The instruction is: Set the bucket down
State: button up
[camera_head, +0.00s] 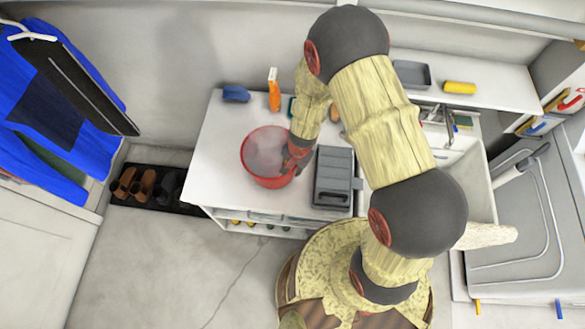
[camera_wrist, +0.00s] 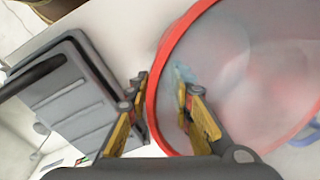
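The red bucket (camera_head: 263,180) is at the left part of the white worktop (camera_head: 215,155), upright and apparently resting on it. In the wrist view the bucket's red rim (camera_wrist: 152,105) and pale inside fill the right side. My gripper (camera_head: 297,152) is at the bucket's right side. In the wrist view my gripper (camera_wrist: 160,88) straddles the rim, one finger outside and one inside. The fingers stand apart with visible space beside the wall, so it looks open. The bucket's underside is hidden.
A grey toolbox (camera_head: 333,177) stands close to the right of the bucket; it also shows in the wrist view (camera_wrist: 60,95). Behind are an orange spray bottle (camera_head: 274,93) and a blue item (camera_head: 236,94). The worktop left of the bucket is clear.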

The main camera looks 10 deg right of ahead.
jog(key=shift+r, duration=0.1)
notch_tip(320, 180, up, 34)
jog(key=d+n+t+p, duration=0.2)
jog(key=n+p, duration=0.2)
jog(key=p, duration=0.1)
jog(key=s+d+r+n+t, duration=0.1)
jog(key=s+d+r+n, duration=0.1)
jog(key=s+r, duration=0.5)
jog(key=s+d+r+n+t+h, duration=0.1)
jog(key=s+d+r+n, duration=0.1)
jog(key=s+d+r, duration=0.2)
jog(key=s+r, duration=0.3)
jog(key=r, duration=0.3)
jog(key=shift+s+r+t, duration=0.25)
jog(key=shift+s+t, duration=0.05)
jog(key=shift+s, duration=0.05)
notch_tip(320, 180, down, 17)
jog(key=b, duration=1.7)
